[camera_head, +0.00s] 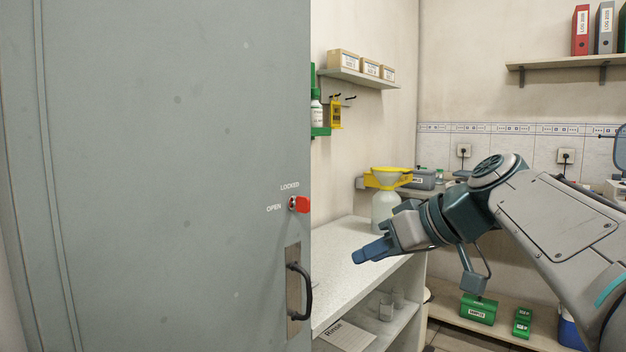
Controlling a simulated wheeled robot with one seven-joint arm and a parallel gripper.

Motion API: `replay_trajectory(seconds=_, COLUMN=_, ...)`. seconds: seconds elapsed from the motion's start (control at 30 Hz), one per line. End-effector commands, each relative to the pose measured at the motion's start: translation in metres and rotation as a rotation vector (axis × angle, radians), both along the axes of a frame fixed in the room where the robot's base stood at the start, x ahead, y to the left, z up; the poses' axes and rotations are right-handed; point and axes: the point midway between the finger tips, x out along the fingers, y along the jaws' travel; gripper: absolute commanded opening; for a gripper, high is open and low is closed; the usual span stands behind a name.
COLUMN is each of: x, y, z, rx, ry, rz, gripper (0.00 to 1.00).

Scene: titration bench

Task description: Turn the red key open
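The red key (301,204) sticks out of a lock on the grey cabinet door (160,170), near the door's right edge. The label LOCKED stands above it and OPEN to its left. The key's red grip points right, and it is too small to tell its exact turn. My gripper (358,257) is to the right of and lower than the key, apart from it, with blue fingers pointing left. The fingers look close together, but their gap cannot be made out. No object shows in them.
A black door handle (304,290) sits below the key. A wall shelf (357,78) holds small boxes. The space between my gripper and the key looks free.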

Motion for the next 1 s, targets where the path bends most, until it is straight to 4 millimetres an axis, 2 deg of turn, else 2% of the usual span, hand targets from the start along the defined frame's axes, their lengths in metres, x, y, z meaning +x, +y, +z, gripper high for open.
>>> replay_trajectory(seconds=0.03, x=0.004, y=-0.001, z=0.037, rx=0.012, ry=-0.076, rz=0.035, gripper=0.29)
replay_trajectory(seconds=0.1, x=0.005, y=0.0, z=0.07, rx=0.022, ry=-0.17, rz=0.082, gripper=0.29)
replay_trajectory(seconds=0.2, x=0.005, y=0.001, z=0.101, rx=0.028, ry=-0.261, rz=0.128, gripper=0.29)
replay_trajectory(seconds=0.3, x=0.005, y=0.003, z=0.112, rx=0.028, ry=-0.305, rz=0.151, gripper=0.29)
replay_trajectory(seconds=0.47, x=0.014, y=0.016, z=0.106, rx=0.028, ry=-0.313, rz=0.157, gripper=0.29)
replay_trajectory(seconds=0.8, x=0.054, y=0.068, z=0.078, rx=0.03, ry=-0.31, rz=0.157, gripper=0.29)
replay_trajectory(seconds=1.0, x=0.073, y=0.091, z=0.066, rx=0.028, ry=-0.311, rz=0.154, gripper=0.29)
